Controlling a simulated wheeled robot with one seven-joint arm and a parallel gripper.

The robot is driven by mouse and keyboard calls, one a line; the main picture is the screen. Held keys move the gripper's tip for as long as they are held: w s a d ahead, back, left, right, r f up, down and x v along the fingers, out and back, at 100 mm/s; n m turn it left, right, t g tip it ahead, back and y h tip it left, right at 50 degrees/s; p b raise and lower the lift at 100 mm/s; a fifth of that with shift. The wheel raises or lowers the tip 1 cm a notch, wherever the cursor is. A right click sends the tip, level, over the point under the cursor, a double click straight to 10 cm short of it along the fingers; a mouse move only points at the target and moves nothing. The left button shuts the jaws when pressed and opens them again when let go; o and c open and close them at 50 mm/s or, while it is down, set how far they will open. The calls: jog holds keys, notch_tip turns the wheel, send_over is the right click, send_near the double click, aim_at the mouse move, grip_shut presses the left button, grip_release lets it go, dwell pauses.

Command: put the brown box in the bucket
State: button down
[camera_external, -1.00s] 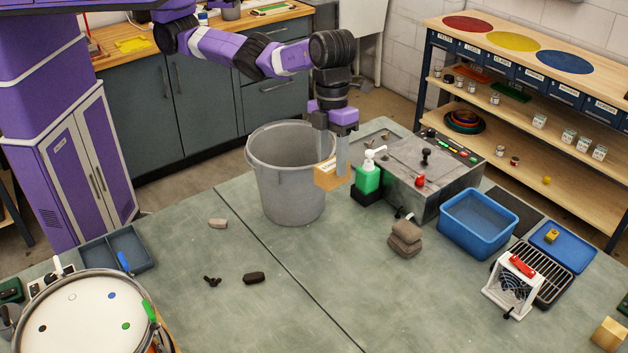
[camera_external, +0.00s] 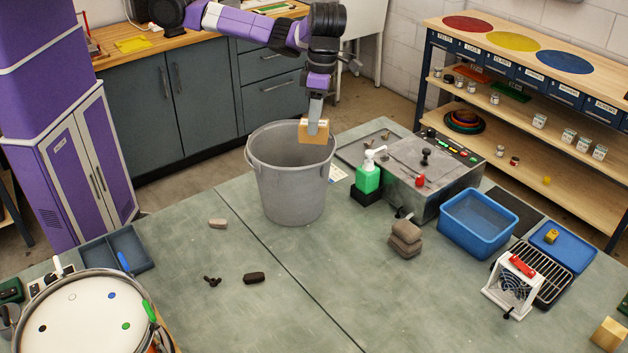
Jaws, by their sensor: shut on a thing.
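The brown box (camera_external: 307,136) is a small tan carton with a pale label strip on top. My gripper (camera_external: 316,122) is shut on it, with a grey finger in front of the box. The box hangs at about the height of the bucket's rim, over the right part of its mouth in this view. The bucket (camera_external: 290,190) is large, grey and round with side handles, and stands upright on the grey-green bench. I cannot see the bottom of its inside.
A green soap bottle (camera_external: 368,177) with a white pump stands right of the bucket, by a grey control box (camera_external: 425,185). A blue bin (camera_external: 478,222) and stacked grey-brown blocks (camera_external: 405,239) lie further right. The bench in front of the bucket (camera_external: 310,275) is mostly clear.

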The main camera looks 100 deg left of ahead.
jog(key=s+a+f+m+p, duration=0.1)
jog(key=s+a+m+p, duration=0.25)
jog(key=s+a, duration=0.35)
jog(key=shift+m+y, duration=0.4)
jog(key=shift+m, duration=0.15)
jog(key=f, duration=0.8)
jog(key=s+f, duration=0.1)
jog(key=f, duration=1.6)
jog(key=shift+s+d+f+p, duration=0.1)
jog(key=shift+s+f+p, duration=0.25)
jog(key=shift+s+f, duration=0.05)
jog(key=shift+f, duration=0.1)
jog(key=c, duration=0.8)
grip_release()
notch_tip(320, 180, up, 12)
jog(key=w+b, duration=0.1)
jog(key=b, duration=0.1)
jog(key=shift+w+a, duration=0.2)
